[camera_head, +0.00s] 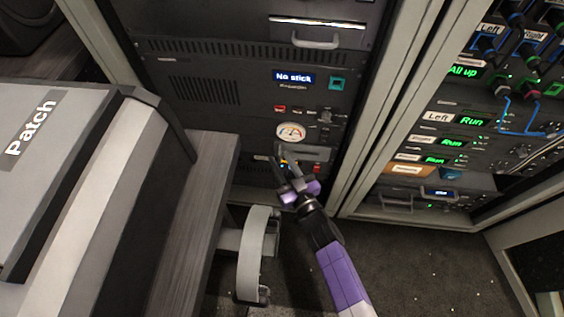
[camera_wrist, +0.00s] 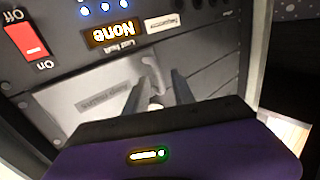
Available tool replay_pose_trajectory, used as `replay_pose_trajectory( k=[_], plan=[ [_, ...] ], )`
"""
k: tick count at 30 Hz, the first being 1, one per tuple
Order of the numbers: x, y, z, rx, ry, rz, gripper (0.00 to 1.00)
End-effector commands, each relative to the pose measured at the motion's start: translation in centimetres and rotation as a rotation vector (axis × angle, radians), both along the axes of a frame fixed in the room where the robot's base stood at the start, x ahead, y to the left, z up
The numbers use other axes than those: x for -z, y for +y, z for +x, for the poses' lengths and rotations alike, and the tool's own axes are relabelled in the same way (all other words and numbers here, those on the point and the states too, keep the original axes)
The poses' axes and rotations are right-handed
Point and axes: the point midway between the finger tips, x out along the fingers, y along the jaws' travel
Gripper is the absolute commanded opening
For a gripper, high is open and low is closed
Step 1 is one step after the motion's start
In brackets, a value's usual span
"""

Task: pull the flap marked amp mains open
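The flap marked amp mains (camera_wrist: 85,103) is a light grey panel, upside down in the wrist view, and looks closed against the dark rack. A pale handle (camera_wrist: 153,68) stands out at its right end in that view. My gripper (camera_wrist: 159,84) has its two dark fingers apart, one to each side of the handle's lower part; I cannot tell whether they touch it. In the head view my gripper (camera_head: 284,172) is low at the rack front and hides most of the flap.
A red off/on switch (camera_wrist: 26,38) and a lit "None" display (camera_wrist: 112,33) sit beside the flap. A grey curved handle (camera_head: 258,254) and the Patch desk (camera_head: 165,165) stand left of my arm. A second rack (camera_head: 440,165) is at right. Dark floor is clear at lower right.

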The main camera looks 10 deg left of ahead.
Motion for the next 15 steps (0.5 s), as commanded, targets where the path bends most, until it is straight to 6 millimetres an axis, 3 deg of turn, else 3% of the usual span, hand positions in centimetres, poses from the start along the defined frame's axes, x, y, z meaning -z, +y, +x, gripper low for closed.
replay_pose_trajectory(
  k=[3,7,15],
  plan=[
    [-0.02,0.0,-0.02,0.0,0.0,0.0,0.27],
    [-0.03,-0.01,-0.02,0.0,0.0,0.0,0.01],
    [-0.03,-0.02,-0.03,0.0,-0.001,0.001,0.0]
  ],
)
